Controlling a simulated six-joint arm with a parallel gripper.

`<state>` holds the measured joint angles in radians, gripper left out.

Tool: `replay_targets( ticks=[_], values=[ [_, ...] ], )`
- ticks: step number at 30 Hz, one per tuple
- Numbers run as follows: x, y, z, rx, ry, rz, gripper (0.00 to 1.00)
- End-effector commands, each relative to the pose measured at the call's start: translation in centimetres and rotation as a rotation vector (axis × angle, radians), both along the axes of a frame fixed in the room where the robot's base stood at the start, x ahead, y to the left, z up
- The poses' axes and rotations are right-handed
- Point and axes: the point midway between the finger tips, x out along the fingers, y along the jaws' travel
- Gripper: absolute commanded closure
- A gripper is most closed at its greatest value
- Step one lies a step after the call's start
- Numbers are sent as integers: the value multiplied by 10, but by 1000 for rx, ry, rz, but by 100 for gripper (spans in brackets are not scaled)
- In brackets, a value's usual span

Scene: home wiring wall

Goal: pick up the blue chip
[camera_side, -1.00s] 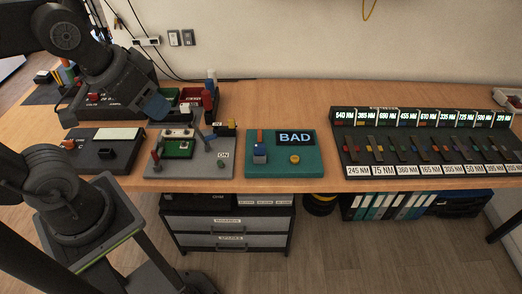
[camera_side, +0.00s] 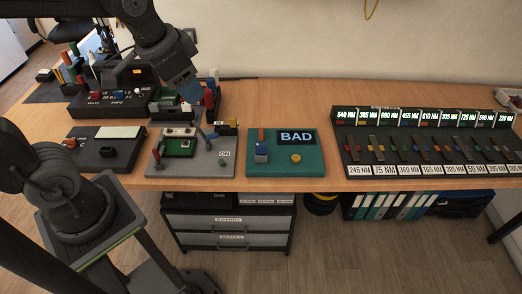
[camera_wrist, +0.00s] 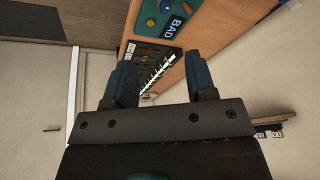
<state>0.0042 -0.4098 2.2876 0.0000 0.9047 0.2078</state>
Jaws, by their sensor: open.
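My gripper (camera_side: 191,91) is raised above the back left of the table in the side view, with blue fingertips. In the wrist view its two fingers (camera_wrist: 161,85) are apart with nothing held between them. A small blue block (camera_side: 261,154) sits on the teal board (camera_side: 313,164) marked BAD, right of my gripper and nearer the front edge. Small coloured chips stand in the long black rack (camera_side: 350,172) at the right, far from my gripper. They are too small to tell for sure which one is the blue chip.
A grey board (camera_side: 210,169) with a green circuit and levers stands below my gripper. A black box (camera_side: 108,155) is left of it. More devices (camera_side: 110,100) stand at the back left. The table between the teal board and the back wall is clear.

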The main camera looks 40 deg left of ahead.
Motion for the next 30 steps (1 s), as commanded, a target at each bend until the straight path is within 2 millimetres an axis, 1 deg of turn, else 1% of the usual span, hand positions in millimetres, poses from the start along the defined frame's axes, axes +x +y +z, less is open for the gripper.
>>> replay_targets(
  ticks=[1,5,6,8,9,11,12,15,18,21,26,30],
  values=[
    [19,-1,-6,15,39,-42,49],
    [61,-2,-24,50,113,-162,49],
    [74,-2,-31,59,137,-198,49],
    [93,-3,-44,70,171,-254,49],
    [105,-3,-55,78,195,-291,49],
    [122,-4,-71,86,228,-346,49],
    [133,-4,-83,91,248,-381,49],
    [154,-5,-110,98,293,-458,49],
    [167,-5,-132,102,325,-517,49],
    [175,-6,-146,104,342,-552,49],
    [178,-6,-162,104,352,-569,49],
    [177,-6,-187,103,354,-570,49]
  ],
)
